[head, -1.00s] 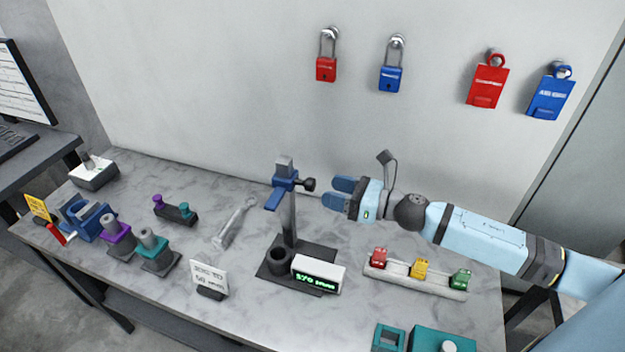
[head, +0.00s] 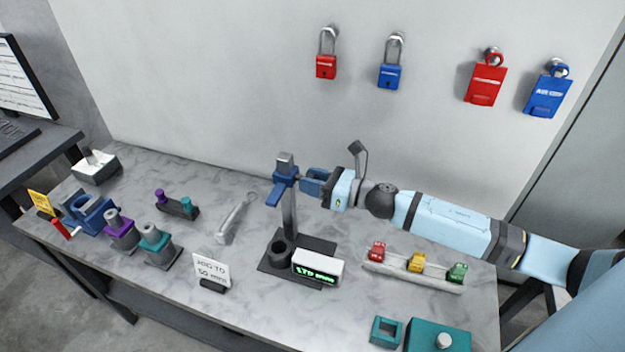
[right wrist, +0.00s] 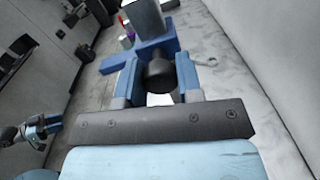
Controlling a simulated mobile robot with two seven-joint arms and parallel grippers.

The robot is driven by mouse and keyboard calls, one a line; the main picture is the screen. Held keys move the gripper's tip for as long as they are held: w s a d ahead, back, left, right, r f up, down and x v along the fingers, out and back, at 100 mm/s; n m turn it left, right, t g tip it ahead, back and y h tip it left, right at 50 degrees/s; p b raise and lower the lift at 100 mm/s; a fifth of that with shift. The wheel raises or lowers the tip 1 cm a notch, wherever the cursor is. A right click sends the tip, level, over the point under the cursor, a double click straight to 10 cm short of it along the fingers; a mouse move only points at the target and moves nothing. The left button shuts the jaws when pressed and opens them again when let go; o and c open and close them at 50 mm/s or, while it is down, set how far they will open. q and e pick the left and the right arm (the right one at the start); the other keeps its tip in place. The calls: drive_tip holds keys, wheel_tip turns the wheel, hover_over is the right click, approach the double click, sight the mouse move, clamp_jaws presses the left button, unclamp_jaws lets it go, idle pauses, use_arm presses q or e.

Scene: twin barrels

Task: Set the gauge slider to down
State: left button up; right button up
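The gauge has an upright grey post (head: 290,220) on a black base plate (head: 325,247). Its blue slider (head: 284,180) sits near the top of the post. A dark round knob (right wrist: 160,76) sticks out from the slider towards my right gripper. My right gripper (head: 308,180) is at the slider's height, one blue finger on each side of the knob; in the right wrist view (right wrist: 158,82) the fingers look closed against it. In the head view the fingers hide the knob. My left gripper (right wrist: 48,127) shows small at the left of the right wrist view.
A lit green display (head: 318,267) stands at the post's foot, its digits hard to read. A white sign (head: 211,269) reads about 50 mm. A rack of red, yellow and green pieces (head: 415,278) lies below my right arm. Padlocks hang on the wall.

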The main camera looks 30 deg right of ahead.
clamp_jaws()
drive_tip(key=shift+f+b, duration=0.3)
wheel_tip(320, 180, down, 8)
drive_tip(key=b, duration=0.7)
drive_tip(key=shift+f, duration=0.15)
drive_tip(key=o, duration=0.9)
unclamp_jaws()
drive_tip(key=shift+o, duration=0.2)
drive_tip(key=shift+s, duration=0.1)
